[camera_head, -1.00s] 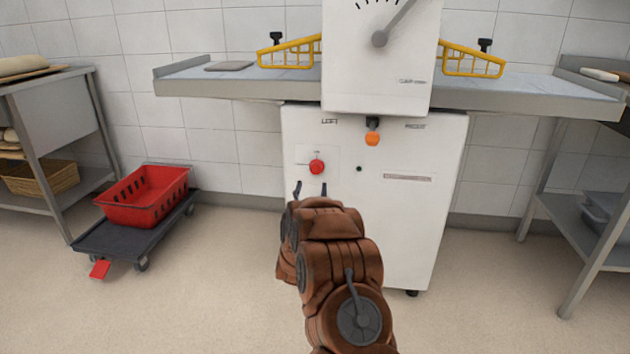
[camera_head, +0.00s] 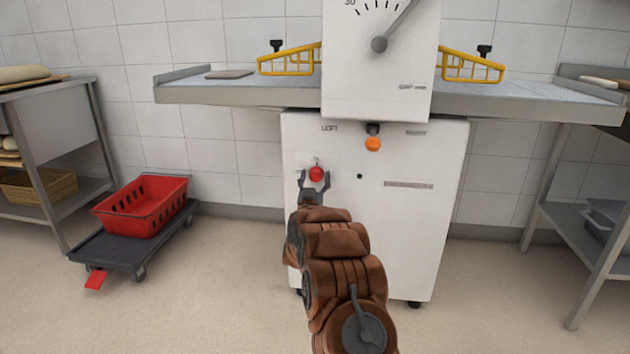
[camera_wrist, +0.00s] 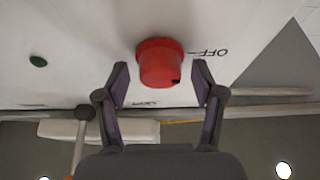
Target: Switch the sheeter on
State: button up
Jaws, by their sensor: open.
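The sheeter (camera_head: 400,225) is a white cabinet with a dial head (camera_head: 400,70) on top and grey belt tables to both sides. A red round knob (camera_head: 316,174) sits on its front panel, upper left. In the wrist view the red knob (camera_wrist: 160,62) has a small dark mark near its edge, and the upside-down word OFF is printed beside it. My gripper (camera_head: 315,178) is open in front of the panel at the knob. In the wrist view its fingers (camera_wrist: 161,78) stand on either side of the knob, with gaps showing on both sides.
An orange knob (camera_head: 373,144) hangs under the dial head. A small dark green button (camera_head: 360,176) is right of the red knob. Yellow guards (camera_head: 290,60) stand on the belt tables. A red crate (camera_head: 143,207) on a dark trolley (camera_head: 115,250) is at the left.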

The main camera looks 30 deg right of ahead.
jog(key=shift+c, duration=0.4)
jog(key=c, duration=1)
jog(key=shift+r+m+p, duration=0.15)
jog(key=shift+m+p, duration=0.15)
jog(key=shift+m, duration=0.1)
jog(key=shift+c, duration=0.2)
jog(key=shift+m+h, duration=0.3)
jog(key=m+g+h+p, duration=0.1)
jog(key=m, duration=0.2)
jog(key=shift+a+g+p, duration=0.1)
jog(key=shift+g+p, duration=0.2)
jog(key=shift+g, duration=0.1)
jog(key=m+g, duration=0.1)
jog(key=m, duration=0.2)
jog(key=m+g+h, duration=0.1)
jog(key=m, duration=0.2)
jog(key=shift+m+g, duration=0.3)
jog(key=shift+g, duration=0.1)
jog(key=m+g, duration=0.1)
jog(key=m, duration=0.2)
jog(key=m+g, duration=0.2)
jog(key=m, duration=0.2)
jog(key=shift+m, duration=0.3)
jog(key=shift+r+m+g+y, duration=0.1)
jog(key=shift+m+g+y, duration=0.5)
jog(key=shift+m, duration=1.3)
jog(key=shift+d, duration=0.2)
